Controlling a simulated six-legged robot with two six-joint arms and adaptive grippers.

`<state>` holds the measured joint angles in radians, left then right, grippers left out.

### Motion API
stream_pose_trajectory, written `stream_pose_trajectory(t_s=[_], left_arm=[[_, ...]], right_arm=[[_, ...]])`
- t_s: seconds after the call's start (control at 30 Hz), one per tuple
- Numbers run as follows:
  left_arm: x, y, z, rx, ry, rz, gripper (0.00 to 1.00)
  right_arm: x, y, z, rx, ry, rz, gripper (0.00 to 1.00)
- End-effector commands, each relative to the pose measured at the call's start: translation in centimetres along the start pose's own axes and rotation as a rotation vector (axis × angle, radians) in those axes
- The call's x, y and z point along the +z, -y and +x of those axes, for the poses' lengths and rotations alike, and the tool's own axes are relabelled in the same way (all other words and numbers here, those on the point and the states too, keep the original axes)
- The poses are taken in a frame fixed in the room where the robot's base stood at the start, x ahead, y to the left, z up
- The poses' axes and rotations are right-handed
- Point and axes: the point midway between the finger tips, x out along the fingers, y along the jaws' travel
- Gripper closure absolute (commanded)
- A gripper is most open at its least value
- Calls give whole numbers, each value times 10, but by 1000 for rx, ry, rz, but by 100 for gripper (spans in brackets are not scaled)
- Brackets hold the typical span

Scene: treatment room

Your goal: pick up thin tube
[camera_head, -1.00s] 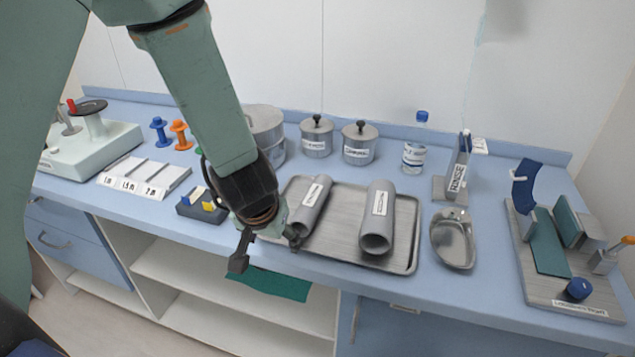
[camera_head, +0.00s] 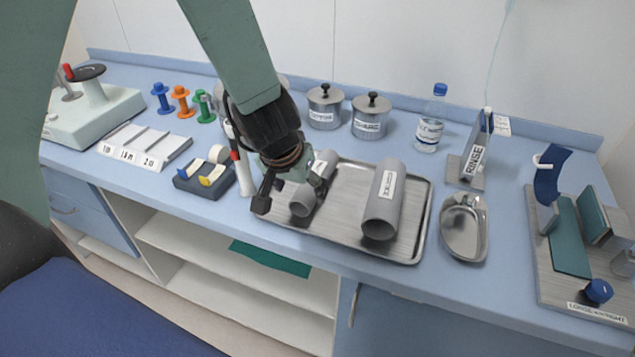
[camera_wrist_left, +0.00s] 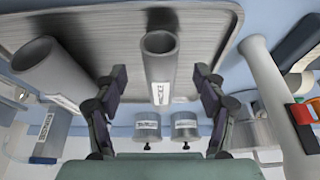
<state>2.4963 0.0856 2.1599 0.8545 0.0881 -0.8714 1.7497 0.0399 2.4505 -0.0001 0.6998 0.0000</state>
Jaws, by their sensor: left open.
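The thin grey tube (camera_head: 303,206) lies on the left part of a metal tray (camera_head: 345,215), partly hidden by my left gripper (camera_head: 290,196). The gripper is open, with one finger on each side of the tube in the head view. In the left wrist view, the thin tube (camera_wrist_left: 160,68) lies centred between the two open fingers (camera_wrist_left: 159,78), with visible gaps on both sides. A thicker grey tube (camera_head: 383,205) with a white label lies to the right on the tray. It also shows at the left of the wrist view (camera_wrist_left: 45,68).
A white upright object (camera_head: 243,172) stands close left of the gripper. Two lidded steel pots (camera_head: 325,108) stand behind the tray. A steel kidney dish (camera_head: 463,228) and a bottle (camera_head: 430,120) are to the right. A dark block with clips (camera_head: 205,180) is at left.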

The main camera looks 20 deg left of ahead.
Motion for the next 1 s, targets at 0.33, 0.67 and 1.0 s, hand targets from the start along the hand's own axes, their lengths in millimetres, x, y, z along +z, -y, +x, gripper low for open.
stream_pose_trajectory(t_s=[0.33,0.67,1.0], left_arm=[[-6,-2,46,0,0,0,29],[-9,-3,50,0,-1,0,29],[-9,-3,50,0,-1,0,58]], right_arm=[[0,0,26,0,-1,0,60],[0,0,26,0,-1,0,60],[0,0,26,0,-1,0,60]])
